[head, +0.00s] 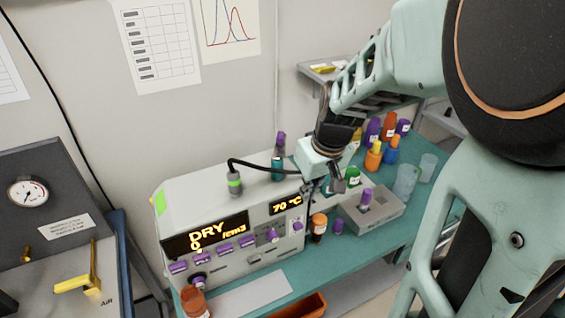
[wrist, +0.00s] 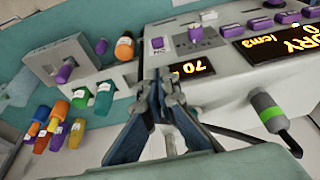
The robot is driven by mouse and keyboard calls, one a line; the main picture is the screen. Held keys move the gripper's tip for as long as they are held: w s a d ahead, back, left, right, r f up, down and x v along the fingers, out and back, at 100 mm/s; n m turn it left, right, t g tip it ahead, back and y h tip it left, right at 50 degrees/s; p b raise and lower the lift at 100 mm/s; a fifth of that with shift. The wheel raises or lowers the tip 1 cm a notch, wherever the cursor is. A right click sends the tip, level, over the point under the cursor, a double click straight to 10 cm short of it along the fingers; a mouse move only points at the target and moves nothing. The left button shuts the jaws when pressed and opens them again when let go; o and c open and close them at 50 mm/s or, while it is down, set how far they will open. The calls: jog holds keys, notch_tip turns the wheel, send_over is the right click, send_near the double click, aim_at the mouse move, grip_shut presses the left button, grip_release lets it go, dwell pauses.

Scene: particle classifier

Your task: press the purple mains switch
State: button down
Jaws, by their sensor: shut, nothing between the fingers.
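The particle classifier (head: 165,215) is a pale box with an amber display (head: 207,236) reading "DRY" and a smaller one (head: 286,204) reading "70 °C". A small purple piece (head: 298,226) sits at the right end of its front, beside a purple knob (head: 272,236); it also shows in the wrist view (wrist: 157,42). It looks like the mains switch, but I cannot read a label. A row of purple buttons (head: 224,249) lies further left. My gripper (head: 338,186) is shut and empty, above and right of the small purple piece, apart from it. The fingertips (wrist: 165,80) show in the wrist view.
A grey block with a purple-capped vial (head: 366,199) stands right of the classifier. An orange-capped bottle (head: 319,225) and a purple vial (head: 338,227) stand close to its front corner. A black cable (head: 262,166) arches over its top.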

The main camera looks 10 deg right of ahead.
jog(key=b, duration=0.6)
send_near(299, 227)
jog(key=x, duration=0.2)
jog(key=w+x, duration=0.1)
jog(key=x, duration=0.2)
jog(key=shift+a+f, duration=0.15)
jog(key=shift+f+b, duration=0.5)
jog(key=shift+f, duration=0.05)
notch_tip(299, 227, down, 3)
jog(key=b, duration=0.3)
jog(key=shift+r, duration=0.2)
notch_tip(299, 227, up, 4)
jog(key=p, duration=0.3)
jog(key=shift+w+r+p, duration=0.1)
jog(key=shift+r+p, duration=0.1)
jog(key=shift+p, duration=0.1)
jog(key=b+v, duration=0.1)
jog(key=v, duration=0.8)
jog(key=shift+s+r, duration=0.2)
jog(key=shift+s, duration=0.1)
